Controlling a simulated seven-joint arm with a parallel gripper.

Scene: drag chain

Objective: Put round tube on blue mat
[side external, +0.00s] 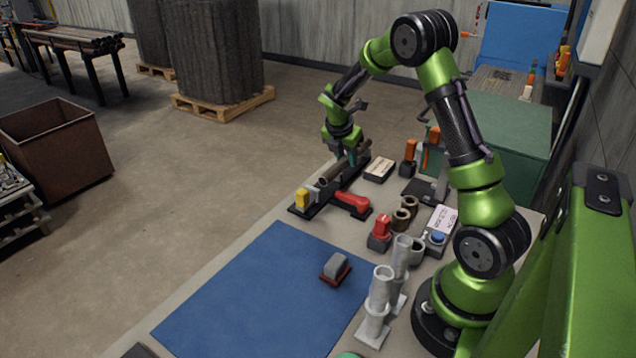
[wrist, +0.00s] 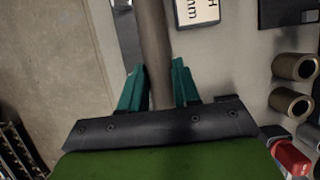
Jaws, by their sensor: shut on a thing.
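The round tube (side external: 333,174) is a brownish-grey pipe at the far end of the table, at or just above a black rail-like holder (side external: 301,211); I cannot tell whether it touches it. My gripper (side external: 350,158) is over the tube. In the wrist view the tube (wrist: 153,45) runs between the two teal fingers of my gripper (wrist: 158,88), which are shut on it. The blue mat (side external: 250,295) lies flat at the near left of the table, apart from the tube.
A grey block on a red-brown base (side external: 336,267) stands on the mat's right part. Grey upright tubes (side external: 380,300), a red-topped block (side external: 380,232), brown rings (side external: 403,213), a red tool (side external: 352,202) and a labelled box (side external: 380,169) crowd the right side. Most of the mat is clear.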

